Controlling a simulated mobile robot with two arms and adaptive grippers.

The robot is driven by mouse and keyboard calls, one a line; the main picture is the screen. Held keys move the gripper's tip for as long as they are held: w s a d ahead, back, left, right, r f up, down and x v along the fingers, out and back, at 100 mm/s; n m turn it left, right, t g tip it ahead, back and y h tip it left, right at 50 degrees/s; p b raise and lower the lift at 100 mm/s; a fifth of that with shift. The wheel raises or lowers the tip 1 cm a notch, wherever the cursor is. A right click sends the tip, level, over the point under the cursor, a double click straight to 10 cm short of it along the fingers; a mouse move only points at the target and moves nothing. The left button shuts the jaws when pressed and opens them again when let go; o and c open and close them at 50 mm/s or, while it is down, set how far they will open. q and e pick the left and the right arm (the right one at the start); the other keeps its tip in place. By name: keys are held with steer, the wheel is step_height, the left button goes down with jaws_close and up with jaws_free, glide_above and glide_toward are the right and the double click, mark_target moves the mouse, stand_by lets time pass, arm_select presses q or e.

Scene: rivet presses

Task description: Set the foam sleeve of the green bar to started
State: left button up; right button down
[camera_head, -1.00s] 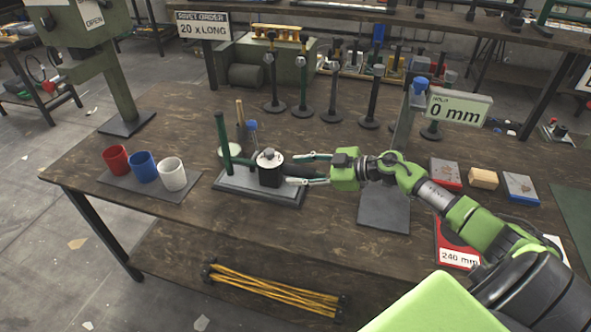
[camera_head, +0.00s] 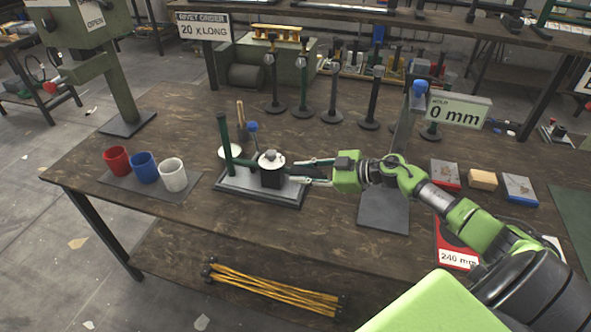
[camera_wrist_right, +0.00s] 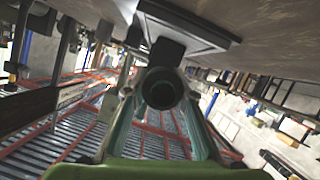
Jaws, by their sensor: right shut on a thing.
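A small press fixture (camera_head: 232,183) stands on the table on a grey plate, with a green upright post. A short dark green bar (camera_head: 243,162) runs from the post toward a black block (camera_head: 271,178) with a white round top. My right gripper (camera_head: 294,171) reaches in from the right with its fingers beside the block. In the right wrist view a dark hollow tube end (camera_wrist_right: 162,90), seen end-on and apparently the foam sleeve, sits between the fingers (camera_wrist_right: 162,105), which are shut on it. How far the sleeve sits on the bar is hidden. My left gripper is out of view.
Red, blue and white cups (camera_head: 145,167) stand on a mat to the left. A grey stand with a 0 mm display (camera_head: 458,107) is to the right. Several upright posts stand behind the fixture. The table front is clear.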

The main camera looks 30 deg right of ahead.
mark_target(323, 175)
steer(key=s+d+p, duration=0.1)
steer(key=s+d, duration=0.2)
steer(key=s, duration=0.1)
steer(key=shift+d, duration=0.4)
steer(key=c, duration=1.7)
jaws_free()
steer(key=shift+s, duration=0.1)
steer(key=shift+v, duration=5.95)
steer(key=shift+r, duration=0.1)
